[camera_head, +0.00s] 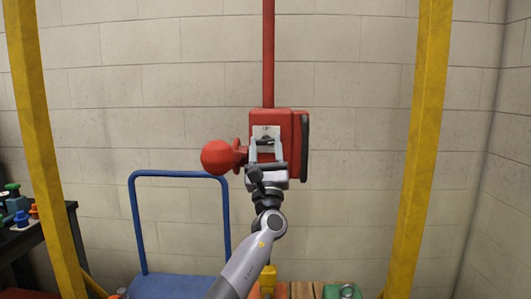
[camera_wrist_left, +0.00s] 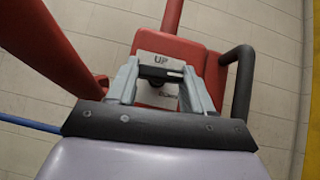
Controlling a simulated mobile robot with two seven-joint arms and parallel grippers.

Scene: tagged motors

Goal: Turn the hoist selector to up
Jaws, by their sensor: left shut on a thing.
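The hoist is a red box (camera_head: 290,122) hanging on a red vertical pole (camera_head: 268,55), with a pale plate (camera_head: 266,130) on its front. In the left wrist view, the plate reads "UP" (camera_wrist_left: 161,60) at the top; lettering below is partly hidden. The black selector (camera_wrist_left: 160,73) lies across the plate, roughly level, between the fingers. My left gripper (camera_head: 265,147) is in front of the box, its pale fingers on either side of the selector and shut on it; it also shows in the left wrist view (camera_wrist_left: 160,80). My right gripper is not in view.
A red ball-ended part (camera_head: 217,157) sticks out left of the box, and a dark handle (camera_head: 305,147) runs down its right side. Yellow posts (camera_head: 428,120) stand on both sides. A blue cart (camera_head: 180,175) is behind at lower left; a dark table (camera_head: 45,235) holds small motors.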

